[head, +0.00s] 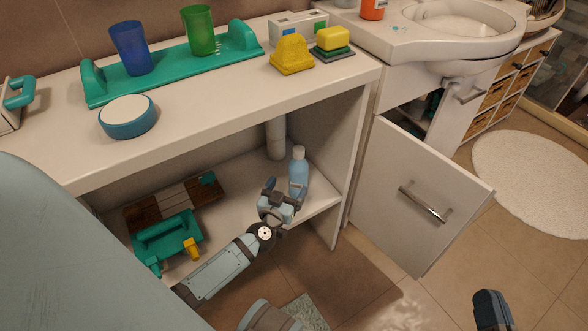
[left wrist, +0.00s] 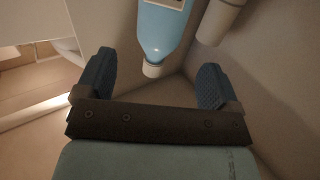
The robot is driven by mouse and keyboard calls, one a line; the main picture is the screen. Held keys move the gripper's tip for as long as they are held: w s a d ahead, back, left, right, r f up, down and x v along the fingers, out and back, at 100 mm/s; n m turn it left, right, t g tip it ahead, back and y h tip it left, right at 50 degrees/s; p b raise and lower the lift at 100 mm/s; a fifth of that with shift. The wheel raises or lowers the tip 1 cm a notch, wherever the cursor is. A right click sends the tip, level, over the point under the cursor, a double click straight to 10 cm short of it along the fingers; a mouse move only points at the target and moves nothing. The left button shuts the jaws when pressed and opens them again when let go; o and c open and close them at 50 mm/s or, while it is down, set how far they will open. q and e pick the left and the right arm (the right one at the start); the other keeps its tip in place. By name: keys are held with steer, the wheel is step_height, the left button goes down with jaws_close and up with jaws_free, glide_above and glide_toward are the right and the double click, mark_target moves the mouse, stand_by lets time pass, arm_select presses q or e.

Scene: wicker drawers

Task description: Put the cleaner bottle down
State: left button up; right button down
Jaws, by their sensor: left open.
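The light blue cleaner bottle (head: 298,174) with a pale cap stands upright on the lower shelf, near the right side panel. My left gripper (head: 284,191) is just in front of it and to its left, partly overlapping its lower part. In the left wrist view the bottle (left wrist: 162,28) appears cap-down at the top, beyond the two spread blue fingers. The left gripper is open, with a gap visible on both sides of the bottle's cap. A dark blue part of my right gripper (head: 491,310) shows at the bottom right; its jaw opening cannot be made out.
The lower shelf (head: 235,210) also holds a green caddy (head: 168,240) and a brown wooden board (head: 150,210) to the left. A white pipe (head: 275,138) stands behind the bottle. The countertop (head: 210,105) lies above, and an open cabinet door (head: 400,190) juts out right.

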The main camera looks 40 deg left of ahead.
arm_select(q)
steer(key=shift+p+v, duration=0.35)
steer(key=shift+v, duration=1.9)
